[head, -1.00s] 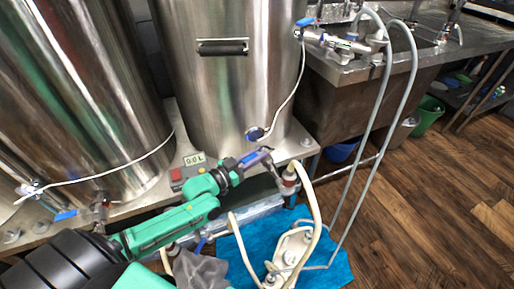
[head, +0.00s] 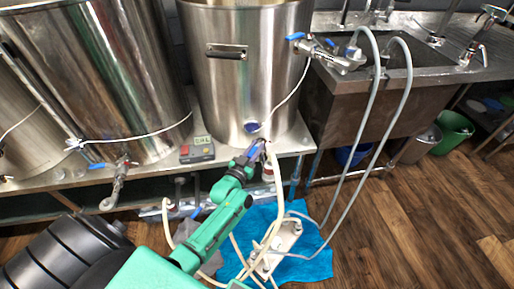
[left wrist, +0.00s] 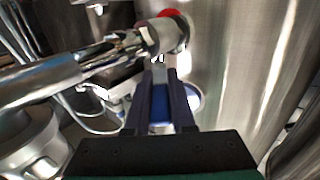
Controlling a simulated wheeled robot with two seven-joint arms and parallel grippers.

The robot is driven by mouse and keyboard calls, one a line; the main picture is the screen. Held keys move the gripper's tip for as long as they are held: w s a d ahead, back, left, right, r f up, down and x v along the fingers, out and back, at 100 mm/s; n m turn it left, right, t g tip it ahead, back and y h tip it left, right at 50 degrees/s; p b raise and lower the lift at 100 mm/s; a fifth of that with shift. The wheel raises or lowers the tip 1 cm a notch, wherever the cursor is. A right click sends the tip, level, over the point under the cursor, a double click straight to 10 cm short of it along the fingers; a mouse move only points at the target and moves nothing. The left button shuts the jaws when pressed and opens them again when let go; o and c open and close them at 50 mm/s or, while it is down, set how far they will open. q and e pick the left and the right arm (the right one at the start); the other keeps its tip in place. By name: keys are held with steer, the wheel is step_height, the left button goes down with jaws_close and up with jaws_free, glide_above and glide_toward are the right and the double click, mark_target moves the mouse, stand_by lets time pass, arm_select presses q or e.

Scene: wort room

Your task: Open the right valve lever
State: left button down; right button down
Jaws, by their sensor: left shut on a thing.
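The right kettle (head: 225,85) is a tall steel vessel with its valve low on the front, mostly hidden behind my left gripper in the head view. My left gripper (head: 256,150) reaches up to that valve. In the left wrist view its two dark fingers (left wrist: 162,88) are shut on the blue valve lever (left wrist: 160,118), which lies between them. The lever's metal end runs up toward the valve body (left wrist: 165,38), which has a red spot on top. The lever's exact angle is hard to tell. My right gripper is out of view.
The left kettle's blue-levered valve (head: 122,170) and a small controller box (head: 197,149) are on the bench at left. A round blue dial (head: 252,127) sits just above my gripper. Hoses and a pump (head: 277,250) lie below on a blue towel (head: 315,262). A steel sink (head: 435,75) stands right.

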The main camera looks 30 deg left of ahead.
arm_select(q)
steer(key=shift+d+n+y+p, duration=0.35)
steer(key=shift+n+y+p, duration=0.35)
steer(key=shift+y, duration=0.4)
steer(key=c, duration=0.8)
jaws_free()
steer(key=shift+o, duration=0.2)
steer(key=shift+s, duration=0.1)
steer(key=s+d+p, duration=0.1)
steer(key=s+d, duration=0.1)
steer(key=s, duration=1.2)
steer(key=shift+p, duration=0.35)
steer(key=shift+s, duration=0.1)
